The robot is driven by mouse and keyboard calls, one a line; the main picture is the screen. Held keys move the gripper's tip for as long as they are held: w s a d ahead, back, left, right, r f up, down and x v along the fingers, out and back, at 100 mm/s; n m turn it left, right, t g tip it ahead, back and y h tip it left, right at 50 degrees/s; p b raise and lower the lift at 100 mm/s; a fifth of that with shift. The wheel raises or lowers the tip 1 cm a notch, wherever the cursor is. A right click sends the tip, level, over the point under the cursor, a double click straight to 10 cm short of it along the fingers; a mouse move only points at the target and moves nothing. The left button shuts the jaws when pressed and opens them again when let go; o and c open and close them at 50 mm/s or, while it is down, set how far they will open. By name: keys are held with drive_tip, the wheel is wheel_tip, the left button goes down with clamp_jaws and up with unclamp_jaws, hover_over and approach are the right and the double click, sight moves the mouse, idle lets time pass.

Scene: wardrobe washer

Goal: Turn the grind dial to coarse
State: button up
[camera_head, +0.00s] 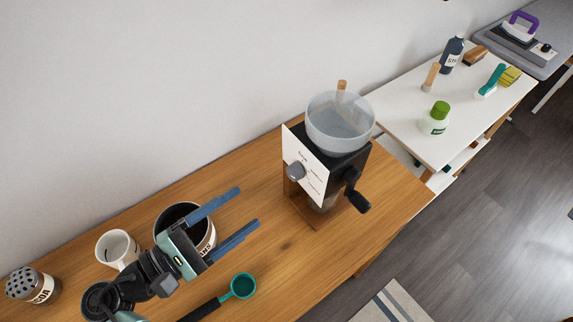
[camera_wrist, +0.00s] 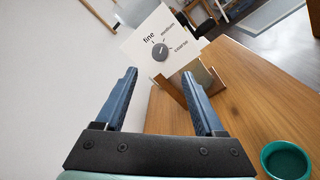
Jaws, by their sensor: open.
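The coffee grinder (camera_head: 330,160) stands on the wooden table, with a clear hopper on top and a black crank on its right side. Its white front panel (camera_wrist: 145,36) carries the grey round grind dial (camera_wrist: 160,53), which also shows in the head view (camera_head: 295,171). The labels fine, medium and coarse run from left to right around the dial's upper side. My gripper (camera_head: 249,206) is open and empty, pointing at the panel. In the wrist view the dial shows just beyond and between the fingertips (camera_wrist: 159,74), apart from them.
A dark-filled canister (camera_head: 200,238) and a white mug (camera_head: 117,249) stand behind my gripper, with a cocoa shaker (camera_head: 34,286) farther left. A teal scoop (camera_head: 243,286) lies at the front. A white table (camera_head: 440,145) with bottles and brushes stands right. The wood before the grinder is clear.

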sight(291, 176)
drive_tip(key=p+x, duration=0.2)
drive_tip(key=x, duration=0.9)
drive_tip(key=shift+d, duration=0.2)
drive_tip(key=shift+c, duration=0.3)
clamp_jaws()
